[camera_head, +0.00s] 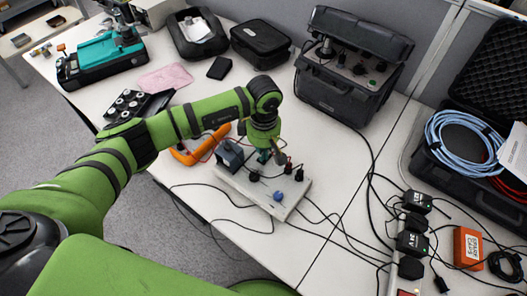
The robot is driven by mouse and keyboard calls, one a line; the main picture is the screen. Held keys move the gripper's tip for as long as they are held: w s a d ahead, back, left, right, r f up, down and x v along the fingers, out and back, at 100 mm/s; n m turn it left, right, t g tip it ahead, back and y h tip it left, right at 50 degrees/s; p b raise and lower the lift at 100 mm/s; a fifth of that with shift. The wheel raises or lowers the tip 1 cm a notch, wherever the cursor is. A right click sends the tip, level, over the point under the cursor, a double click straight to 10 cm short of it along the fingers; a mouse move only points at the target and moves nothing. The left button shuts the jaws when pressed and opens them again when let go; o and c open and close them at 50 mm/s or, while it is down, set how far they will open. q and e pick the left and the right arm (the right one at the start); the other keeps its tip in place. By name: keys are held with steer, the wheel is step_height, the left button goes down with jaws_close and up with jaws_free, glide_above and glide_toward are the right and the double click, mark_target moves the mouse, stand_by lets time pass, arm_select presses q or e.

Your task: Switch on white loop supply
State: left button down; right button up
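A white box with knobs and plugged cables (285,208), which looks like the white loop supply, lies on the white table at the middle. A blue knob (278,196) and several dark plugs show on its top. My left gripper (268,158) is over the box's far edge, pointing down. Its fingers are small and partly hidden by the wrist, so I cannot tell if they are open or touching the box. A switch on the box cannot be made out. My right gripper is not in view.
Black cables run right to black adapters (411,243) and an orange box (467,246). A black case (350,70) stands behind.

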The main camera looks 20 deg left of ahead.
arm_select(q)
steer(key=shift+s+a+f, duration=0.15)
steer(key=shift+s+f, duration=0.35)
steer(key=shift+f, duration=0.05)
stand_by(0.4)
steer(key=shift+f+b, duration=0.1)
steer(key=shift+b, duration=0.2)
steer(key=shift+w+d+b, duration=0.25)
steer(key=shift+w+b, duration=0.2)
steer(key=shift+b, duration=0.4)
steer(key=shift+w+r, duration=0.1)
steer(key=shift+r, duration=0.1)
steer(key=shift+w, duration=0.1)
